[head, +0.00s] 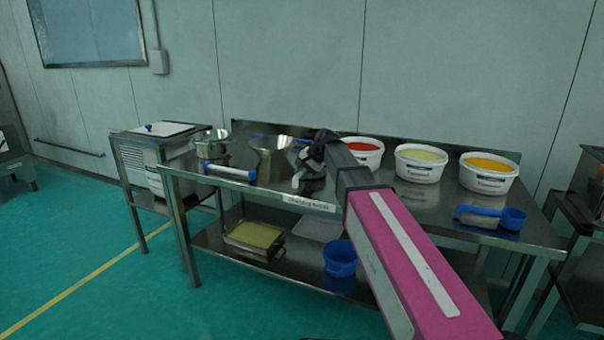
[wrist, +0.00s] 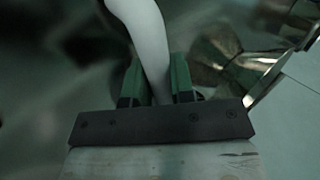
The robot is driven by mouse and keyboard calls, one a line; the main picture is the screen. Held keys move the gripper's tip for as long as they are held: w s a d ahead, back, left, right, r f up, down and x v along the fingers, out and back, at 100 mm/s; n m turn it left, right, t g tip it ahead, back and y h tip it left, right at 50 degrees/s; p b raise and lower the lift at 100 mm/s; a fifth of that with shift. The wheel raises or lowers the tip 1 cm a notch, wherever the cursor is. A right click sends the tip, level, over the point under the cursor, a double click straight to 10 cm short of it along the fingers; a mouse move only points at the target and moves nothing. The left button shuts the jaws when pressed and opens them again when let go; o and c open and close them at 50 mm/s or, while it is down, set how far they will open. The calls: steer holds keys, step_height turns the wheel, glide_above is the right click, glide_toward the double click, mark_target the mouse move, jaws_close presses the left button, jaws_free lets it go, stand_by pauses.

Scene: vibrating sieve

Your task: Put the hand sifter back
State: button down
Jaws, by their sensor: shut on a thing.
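The hand sifter, which looks like a shiny steel cup (head: 270,160), is at the back left of the steel table, just left of my gripper (head: 310,178). In the wrist view, a pale curved bar (wrist: 148,38), apparently its handle, passes between the two green-sided fingers of my gripper (wrist: 158,82). My gripper is shut on this bar. Blurred shiny metal shows right of the fingers. My wrist hides part of the grip in the head view, and I cannot tell whether the cup touches the table.
A blue bucket (head: 340,257) is below.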

steer(key=shift+c, duration=2.1)
jaws_free()
steer(key=shift+f, duration=0.1)
steer(key=shift+r, duration=3.55)
steer(key=shift+s, duration=0.1)
